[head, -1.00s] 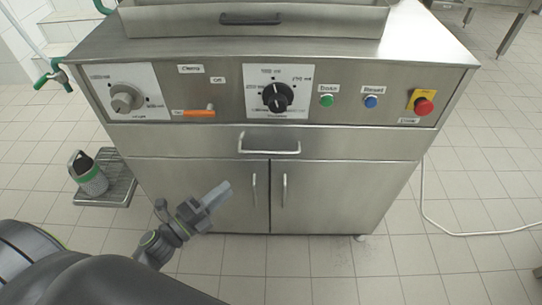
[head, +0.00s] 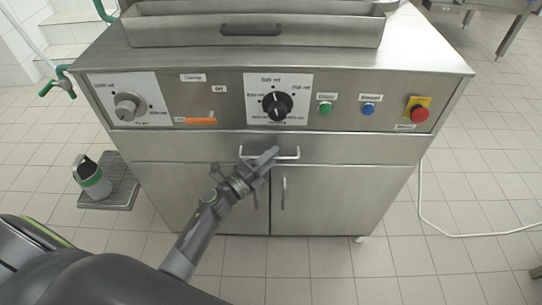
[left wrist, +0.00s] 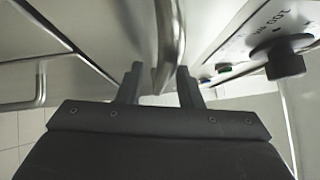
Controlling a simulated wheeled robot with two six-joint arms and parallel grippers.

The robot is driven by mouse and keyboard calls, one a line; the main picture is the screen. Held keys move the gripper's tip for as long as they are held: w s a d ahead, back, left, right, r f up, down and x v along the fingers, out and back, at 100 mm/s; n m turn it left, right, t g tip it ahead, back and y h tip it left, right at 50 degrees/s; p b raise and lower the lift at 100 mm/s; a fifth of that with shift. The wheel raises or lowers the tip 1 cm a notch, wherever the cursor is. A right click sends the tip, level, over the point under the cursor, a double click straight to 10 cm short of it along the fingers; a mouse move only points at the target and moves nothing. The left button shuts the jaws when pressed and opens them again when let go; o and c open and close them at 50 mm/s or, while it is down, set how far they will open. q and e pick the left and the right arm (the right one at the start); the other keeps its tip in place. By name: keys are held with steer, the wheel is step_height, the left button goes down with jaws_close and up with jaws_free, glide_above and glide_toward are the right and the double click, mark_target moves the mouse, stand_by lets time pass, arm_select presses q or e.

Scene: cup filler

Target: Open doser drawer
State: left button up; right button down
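The doser drawer (head: 355,149) is the wide steel front below the control panel, and it is closed. Its bar handle (head: 290,157) is at the middle of that front. My left gripper (head: 268,158) is at the handle in the head view and covers part of it. In the left wrist view, the two dark fingers (left wrist: 160,88) stand apart. The curved metal handle (left wrist: 171,40) reaches in between them, with gaps visible beside it. My right gripper is in neither view.
Above the drawer is the panel with a black dial (head: 277,104), green button (head: 325,108), blue button (head: 368,109) and red emergency knob (head: 419,113). Two cupboard doors (head: 345,200) lie below. A grey and green container (head: 92,178) stands on a side shelf (head: 122,190) at left.

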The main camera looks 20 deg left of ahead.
arm_select(q)
steer(key=shift+w, duration=0.15)
steer(key=shift+c, duration=0.3)
jaws_close()
